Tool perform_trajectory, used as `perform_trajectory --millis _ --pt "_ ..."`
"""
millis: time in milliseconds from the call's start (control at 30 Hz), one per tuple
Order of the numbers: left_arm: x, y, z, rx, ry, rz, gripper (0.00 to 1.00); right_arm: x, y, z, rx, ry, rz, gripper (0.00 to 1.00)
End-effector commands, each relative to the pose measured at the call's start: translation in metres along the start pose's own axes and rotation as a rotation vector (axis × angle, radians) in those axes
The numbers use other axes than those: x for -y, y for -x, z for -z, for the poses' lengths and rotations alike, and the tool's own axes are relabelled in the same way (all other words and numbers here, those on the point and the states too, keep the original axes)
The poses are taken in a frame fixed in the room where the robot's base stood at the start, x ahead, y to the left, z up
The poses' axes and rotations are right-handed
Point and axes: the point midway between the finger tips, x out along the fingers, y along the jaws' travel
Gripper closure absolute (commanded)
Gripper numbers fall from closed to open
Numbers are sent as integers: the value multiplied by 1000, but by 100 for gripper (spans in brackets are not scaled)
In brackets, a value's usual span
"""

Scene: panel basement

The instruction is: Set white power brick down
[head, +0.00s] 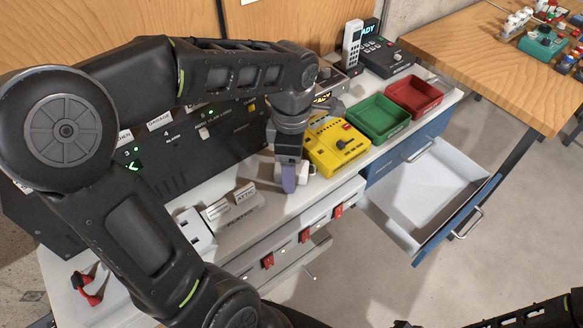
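My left gripper (288,179) points down over the white worktop, just left of the yellow box. Its purple fingertip is in front of a small white block, the white power brick (304,173), which shows on both sides of the finger. The gripper appears shut on the brick; the far finger is hidden. The brick is low over the worktop, and whether it touches the surface cannot be told. Only dark parts of my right arm show at the bottom right; its gripper is out of view.
A yellow box (338,151) stands close to the right of the gripper, then green (377,119) and red (414,98) trays. An open white drawer (428,190) juts out below. A white socket block (193,232), label plates (244,194) and a red-handled tool (88,286) lie left.

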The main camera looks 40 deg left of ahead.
Motion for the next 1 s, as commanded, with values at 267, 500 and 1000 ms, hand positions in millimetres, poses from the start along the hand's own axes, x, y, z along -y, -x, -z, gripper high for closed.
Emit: perform_trajectory --millis 267,500,1000 --pt "0 0 0 0 1 -1 33 0 0 0 0 0 0 100" --pt "0 0 0 0 1 -1 33 0 0 0 0 0 0 100" --pt "0 0 0 0 1 -1 70 0 0 0 0 0 0 100"
